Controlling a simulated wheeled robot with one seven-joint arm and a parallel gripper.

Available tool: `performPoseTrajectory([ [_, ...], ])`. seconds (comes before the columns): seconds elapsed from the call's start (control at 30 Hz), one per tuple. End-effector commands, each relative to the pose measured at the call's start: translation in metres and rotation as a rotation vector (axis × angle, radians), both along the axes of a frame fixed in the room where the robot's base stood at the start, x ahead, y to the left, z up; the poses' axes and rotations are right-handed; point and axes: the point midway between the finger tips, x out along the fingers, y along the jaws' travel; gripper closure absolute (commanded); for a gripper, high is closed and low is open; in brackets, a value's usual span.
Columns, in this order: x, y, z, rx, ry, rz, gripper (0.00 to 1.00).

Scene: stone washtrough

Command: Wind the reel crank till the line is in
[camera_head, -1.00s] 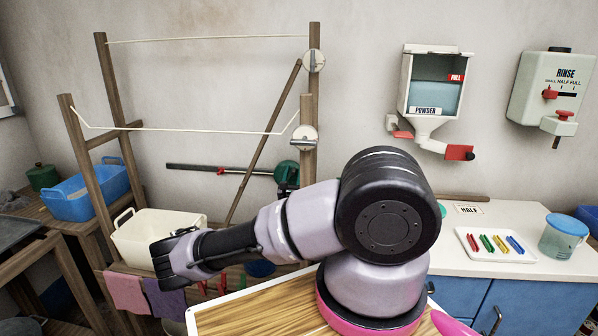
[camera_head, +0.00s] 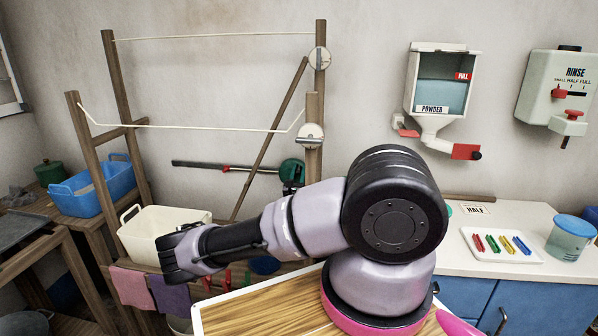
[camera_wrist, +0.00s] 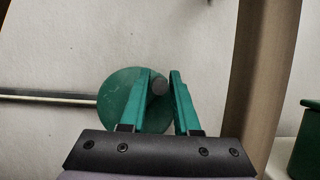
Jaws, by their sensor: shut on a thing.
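The round green reel (camera_head: 291,172) is by the wall, left of a wooden post; the wrist view shows it as a green disc (camera_wrist: 118,100). A grey crank knob (camera_wrist: 158,87) stands on its upper right part. My gripper (camera_wrist: 160,82) has its two teal fingers on either side of the knob, shut on it. A pale front line (camera_head: 190,128) runs between posts with bent ends and a slightly low middle. A second line (camera_head: 215,36) runs straight at the back.
White discs (camera_head: 319,59) (camera_head: 310,136) sit on the right posts. A grey bar (camera_wrist: 50,97) extends left from the reel. A wooden post (camera_wrist: 260,80) stands close right of my gripper. A white basin (camera_head: 165,230) and a blue tub (camera_head: 92,192) are at left.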

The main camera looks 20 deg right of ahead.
Motion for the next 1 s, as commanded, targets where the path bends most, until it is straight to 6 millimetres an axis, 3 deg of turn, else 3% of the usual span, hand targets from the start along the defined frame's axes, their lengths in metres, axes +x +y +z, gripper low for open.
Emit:
performPoseTrajectory([
  [0.37, -0.002, -0.003, -0.006, 0.086, -0.052, -0.001, 1.00],
  [1.0, -0.010, -0.014, -0.031, 0.563, -0.374, -0.001, 1.00],
])
